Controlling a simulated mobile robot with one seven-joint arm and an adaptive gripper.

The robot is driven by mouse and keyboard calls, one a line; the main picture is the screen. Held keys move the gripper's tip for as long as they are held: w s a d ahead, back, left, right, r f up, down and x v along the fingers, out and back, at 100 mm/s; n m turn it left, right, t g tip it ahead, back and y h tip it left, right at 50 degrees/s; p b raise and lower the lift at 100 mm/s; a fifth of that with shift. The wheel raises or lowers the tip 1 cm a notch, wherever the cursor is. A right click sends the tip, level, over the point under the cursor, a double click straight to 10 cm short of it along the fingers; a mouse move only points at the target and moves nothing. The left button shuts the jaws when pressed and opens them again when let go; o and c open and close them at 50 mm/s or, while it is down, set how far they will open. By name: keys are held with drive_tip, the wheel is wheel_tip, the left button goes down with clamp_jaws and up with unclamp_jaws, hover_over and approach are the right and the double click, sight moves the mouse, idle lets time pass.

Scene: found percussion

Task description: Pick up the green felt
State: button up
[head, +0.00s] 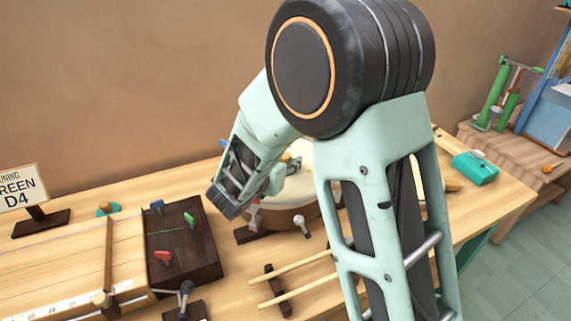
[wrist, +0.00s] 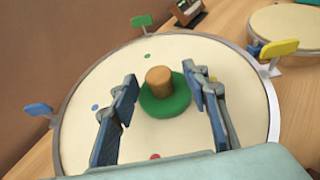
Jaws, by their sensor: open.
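The green felt (wrist: 165,102) is a round green disc with an upright cork-coloured knob (wrist: 159,80) on it. It lies on the pale skin of a round drum (wrist: 75,140) in the wrist view. My gripper (wrist: 162,84) is open above the drum, with one blue-padded finger on each side of the felt and knob. I see no finger touching them, and the height of the fingertips is hard to judge. In the head view the drum (head: 276,218) stands on the bench, and my arm hides much of it. I cannot clearly make out the felt there.
Blue (wrist: 39,110), green (wrist: 141,20) and yellow (wrist: 279,48) tabs stand around the drum rim. A second pale drum (wrist: 288,22) is close at the right. A dark block (head: 183,240) with pegs, a sign (head: 19,188) and wooden sticks (head: 292,266) are on the bench.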

clamp_jaws()
idle(0.3)
